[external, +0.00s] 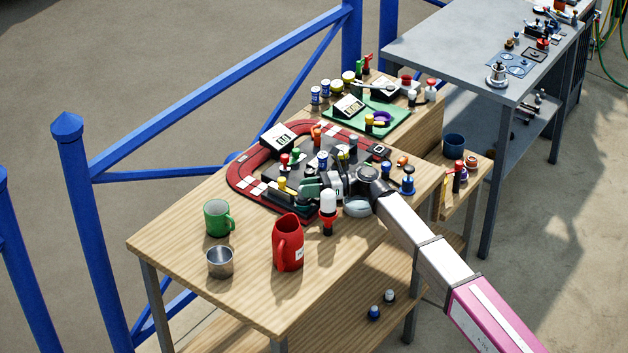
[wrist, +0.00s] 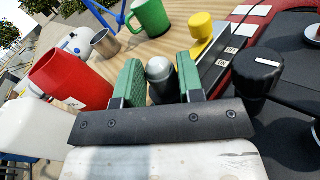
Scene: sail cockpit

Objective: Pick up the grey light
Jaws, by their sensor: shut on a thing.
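The grey light (wrist: 160,72) has a rounded grey top and a dark lower part. In the wrist view it sits between the two green fingers of my gripper (wrist: 159,64), which is shut on it. In the external view my gripper (external: 318,187) is low over the near end of the board on the wooden table. I cannot pick out the grey light there, among the fingers and nearby lights. Whether its bottom touches the surface cannot be told.
A white-topped red light (external: 328,205) stands close by my gripper. A red jug (external: 288,243), a green mug (external: 217,217) and a metal cup (external: 220,262) stand on the wooden table (external: 165,240). A black knob (wrist: 258,72) and a yellow light (wrist: 201,32) are right of the fingers in the wrist view.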

